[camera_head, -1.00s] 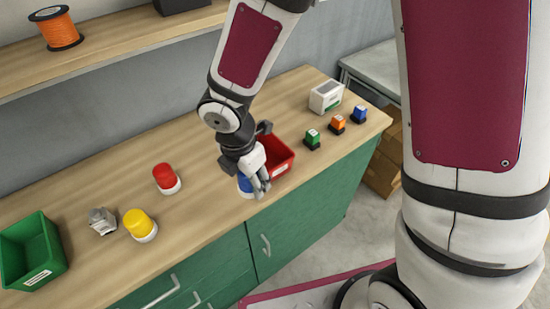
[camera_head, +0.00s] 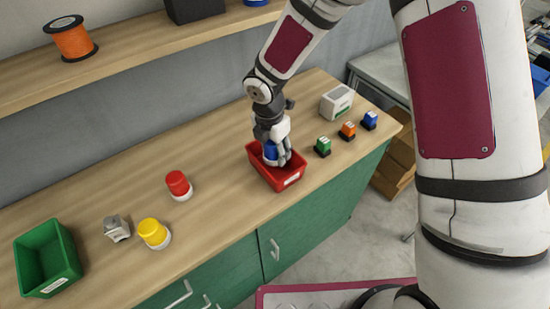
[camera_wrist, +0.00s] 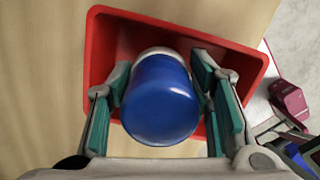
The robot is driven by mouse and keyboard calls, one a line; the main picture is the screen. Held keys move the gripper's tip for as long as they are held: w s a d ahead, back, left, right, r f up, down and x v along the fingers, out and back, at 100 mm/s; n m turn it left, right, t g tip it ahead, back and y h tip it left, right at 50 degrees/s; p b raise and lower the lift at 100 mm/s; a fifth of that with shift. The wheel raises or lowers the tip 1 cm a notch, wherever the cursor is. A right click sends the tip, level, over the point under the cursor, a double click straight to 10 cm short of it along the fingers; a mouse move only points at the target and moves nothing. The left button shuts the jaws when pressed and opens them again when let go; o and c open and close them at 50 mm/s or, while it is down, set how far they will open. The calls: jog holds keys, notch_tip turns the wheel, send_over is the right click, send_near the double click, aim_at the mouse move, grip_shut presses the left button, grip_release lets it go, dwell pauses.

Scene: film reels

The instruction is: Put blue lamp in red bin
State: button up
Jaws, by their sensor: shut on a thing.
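The blue lamp (camera_head: 270,151) has a blue dome and a white base. My gripper (camera_head: 278,158) is shut on it and holds it over the red bin (camera_head: 289,182). In the wrist view the lamp (camera_wrist: 160,100) sits between the two green-padded fingers of my gripper (camera_wrist: 171,88), with the red bin (camera_wrist: 100,50) around it below. The fingers hide part of the lamp in the head view. I cannot tell whether the lamp touches the bin's floor.
On the wooden counter stand a red lamp (camera_head: 178,185), a yellow lamp (camera_head: 154,233), a grey metal part (camera_head: 117,228) and a green bin (camera_head: 47,258). To the right of the red bin are green (camera_head: 323,146), orange (camera_head: 348,130) and blue (camera_head: 370,120) small blocks and a white box (camera_head: 337,101).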

aim_at(274, 159)
jog(key=shift+f+p, duration=0.3)
jog(key=shift+f, duration=1.55)
jog(key=shift+f, duration=0.15)
jog(key=o, duration=1.2)
